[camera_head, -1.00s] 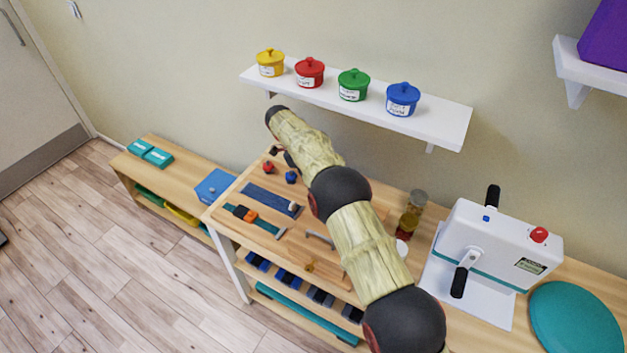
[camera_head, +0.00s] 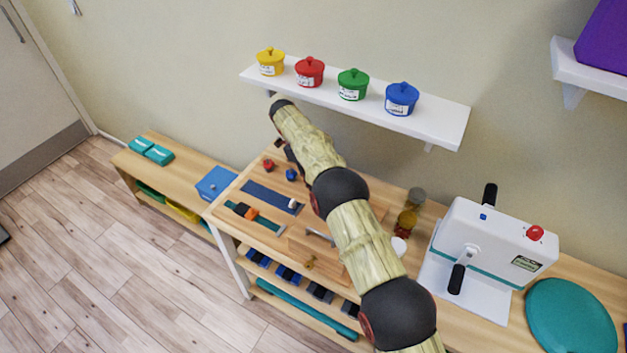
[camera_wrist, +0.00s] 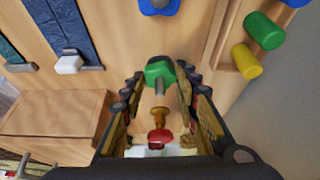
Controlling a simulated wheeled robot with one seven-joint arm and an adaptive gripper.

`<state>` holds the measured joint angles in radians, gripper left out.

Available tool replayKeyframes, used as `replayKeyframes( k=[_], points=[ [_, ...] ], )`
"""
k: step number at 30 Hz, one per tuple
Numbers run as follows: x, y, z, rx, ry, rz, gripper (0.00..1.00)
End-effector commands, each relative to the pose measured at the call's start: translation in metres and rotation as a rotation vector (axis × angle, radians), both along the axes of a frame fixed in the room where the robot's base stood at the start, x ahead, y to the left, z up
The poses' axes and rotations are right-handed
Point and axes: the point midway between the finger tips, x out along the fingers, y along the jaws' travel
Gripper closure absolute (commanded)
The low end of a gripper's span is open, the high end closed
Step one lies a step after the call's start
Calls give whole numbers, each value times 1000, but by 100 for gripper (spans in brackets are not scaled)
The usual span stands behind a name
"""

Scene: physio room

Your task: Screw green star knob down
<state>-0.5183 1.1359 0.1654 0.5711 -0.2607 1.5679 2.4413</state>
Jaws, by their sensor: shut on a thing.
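In the wrist view the green star knob (camera_wrist: 159,71) sits between the fingertips of my gripper (camera_wrist: 157,82), with a grey stud standing up through its middle. My gripper is shut on the knob, a finger on each side. In the head view my gripper (camera_head: 286,153) is a small dark shape at the back of the wooden board (camera_head: 230,203), and the green knob is hidden there. A blue star knob (camera_wrist: 159,5) stands beyond it in the wrist view. A red knob (camera_head: 268,165) also stands on the board.
Yellow (camera_wrist: 246,62) and green (camera_wrist: 264,31) cylinders lie in a wooden tray right of my gripper. Blue straps (camera_wrist: 65,30) are at the left. A wall shelf (camera_head: 430,118) with several lidded pots hangs behind my arm. A white crank machine (camera_head: 490,240) stands right.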

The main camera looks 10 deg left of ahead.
Motion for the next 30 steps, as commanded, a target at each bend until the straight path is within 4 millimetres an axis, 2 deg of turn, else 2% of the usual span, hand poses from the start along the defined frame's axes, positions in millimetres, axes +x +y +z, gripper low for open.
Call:
replayKeyframes(
  k=[1, 10, 22, 30],
  points=[
    [4, 2, 9, 8, -15, 2, 68],
    [2, 1, 4, 3, -6, 1, 51],
    [0, 0, 1, 1, -3, 23, 51],
    [-2, 0, 0, 1, -2, 206, 51]
  ],
)
